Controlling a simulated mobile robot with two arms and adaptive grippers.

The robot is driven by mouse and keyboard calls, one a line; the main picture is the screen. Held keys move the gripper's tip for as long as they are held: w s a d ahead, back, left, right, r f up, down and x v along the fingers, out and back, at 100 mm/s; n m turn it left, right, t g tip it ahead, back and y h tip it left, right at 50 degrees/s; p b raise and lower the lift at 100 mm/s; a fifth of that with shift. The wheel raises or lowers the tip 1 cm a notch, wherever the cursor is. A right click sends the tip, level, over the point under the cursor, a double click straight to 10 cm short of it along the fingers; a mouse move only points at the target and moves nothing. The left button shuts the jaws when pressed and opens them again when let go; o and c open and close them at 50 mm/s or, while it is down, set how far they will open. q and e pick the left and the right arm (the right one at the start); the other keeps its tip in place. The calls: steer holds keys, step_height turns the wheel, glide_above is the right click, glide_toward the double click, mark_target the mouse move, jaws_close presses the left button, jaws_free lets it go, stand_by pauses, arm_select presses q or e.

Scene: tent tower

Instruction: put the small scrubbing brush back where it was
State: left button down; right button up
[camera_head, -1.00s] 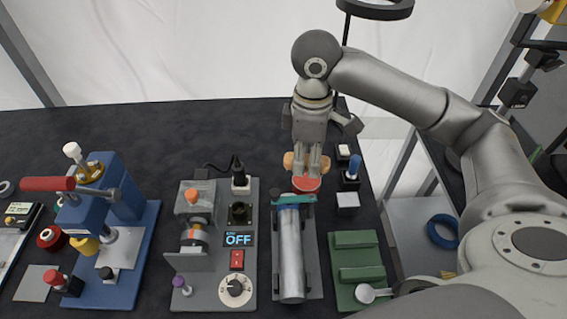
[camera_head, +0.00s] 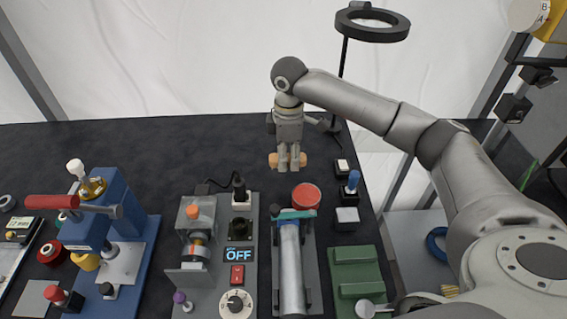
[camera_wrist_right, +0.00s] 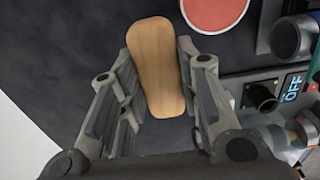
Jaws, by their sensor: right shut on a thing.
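The small scrubbing brush, with a tan wooden back, is in my right gripper (camera_head: 288,163). In the head view, an end of the brush (camera_head: 273,160) shows beside the fingers. In the right wrist view, its rounded wooden back (camera_wrist_right: 156,68) lies between the two fingers (camera_wrist_right: 157,85); its bristles are hidden. The gripper is shut on it, above the dark bench behind the red round pad (camera_head: 306,195). I cannot tell how high it is held. My left gripper is not in view.
A metal cylinder (camera_head: 291,265) lies in a grey holder in front of the red pad. A grey switch unit showing OFF (camera_head: 238,255) and a blue press (camera_head: 125,195) stand to the left. A ring lamp (camera_head: 372,24) stands behind. The back left of the bench (camera_head: 150,140) is clear.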

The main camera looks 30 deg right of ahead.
mark_target(283, 175)
steer(key=w+f, duration=0.3)
steer(key=shift+d+f, duration=0.1)
steer(key=shift+f, duration=0.1)
step_height(283, 175, down, 2)
steer(key=shift+f+p, duration=0.15)
steer(key=shift+p, duration=0.6)
steer(key=shift+f, duration=0.4)
steer(key=shift+f, duration=0.1)
steer(key=o, duration=0.9)
step_height(283, 175, up, 12)
steer(key=shift+r+b, duration=0.15)
steer(key=shift+b, duration=0.95)
steer(key=shift+s, duration=0.1)
